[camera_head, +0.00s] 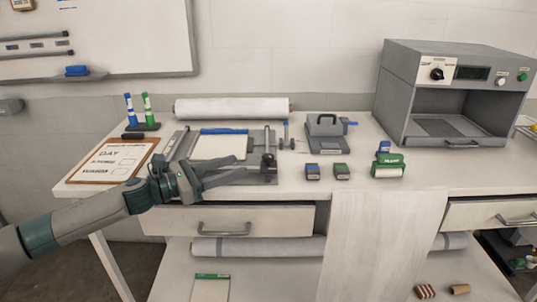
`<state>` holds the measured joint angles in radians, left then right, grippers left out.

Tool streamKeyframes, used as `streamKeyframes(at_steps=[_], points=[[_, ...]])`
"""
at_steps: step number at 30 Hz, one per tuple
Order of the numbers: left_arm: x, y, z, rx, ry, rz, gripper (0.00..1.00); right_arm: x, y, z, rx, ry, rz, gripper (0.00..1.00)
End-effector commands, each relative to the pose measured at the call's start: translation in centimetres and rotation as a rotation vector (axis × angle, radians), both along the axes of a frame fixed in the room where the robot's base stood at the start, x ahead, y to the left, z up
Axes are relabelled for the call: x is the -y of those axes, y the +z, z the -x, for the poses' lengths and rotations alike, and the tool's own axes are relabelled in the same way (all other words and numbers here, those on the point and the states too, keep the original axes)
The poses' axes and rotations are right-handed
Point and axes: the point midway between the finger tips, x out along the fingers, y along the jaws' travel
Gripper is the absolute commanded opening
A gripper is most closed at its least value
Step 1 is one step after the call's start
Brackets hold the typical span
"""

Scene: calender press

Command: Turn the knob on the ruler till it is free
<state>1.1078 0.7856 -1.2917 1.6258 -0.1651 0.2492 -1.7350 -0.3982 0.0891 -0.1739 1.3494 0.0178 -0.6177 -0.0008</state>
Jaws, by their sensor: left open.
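A grey board (258,178) lies on the table and holds a white sheet (219,147) with a blue strip along its far edge. A dark knob (268,160) stands at the board's right side, by a narrow upright-looking bar that seems to be the ruler (267,138). My left gripper (240,166) reaches in from the left over the board's near part. Its fingers are apart and point right, towards the knob, with a small gap and nothing between them. The arm hides the board's near left corner. My right gripper is out of view.
A clipboard (103,170) lies left of the board, with a marker stand (142,127) behind it. A white roll (232,108) lies at the back. A grey press (326,132), small stamps (342,171) and a grey machine (452,92) stand to the right.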

Motion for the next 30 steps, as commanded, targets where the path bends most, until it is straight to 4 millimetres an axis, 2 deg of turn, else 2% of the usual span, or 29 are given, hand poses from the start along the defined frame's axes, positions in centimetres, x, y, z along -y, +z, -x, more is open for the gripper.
streamKeyframes(at_steps=[3,15,22,30], points=[[2.1,0.2,-1.1,-0.001,-0.003,0.0,0.45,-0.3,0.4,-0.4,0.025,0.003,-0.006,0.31],[8.0,0.1,-4.5,0.0,-0.002,0.0,0.45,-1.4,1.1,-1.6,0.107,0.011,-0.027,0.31],[9.8,0.0,-5.6,0.0,-0.001,-0.001,0.45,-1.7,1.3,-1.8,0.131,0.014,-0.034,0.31],[10.2,0.0,-5.9,0.0,0.0,0.0,0.45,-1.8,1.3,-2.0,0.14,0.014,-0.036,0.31]])
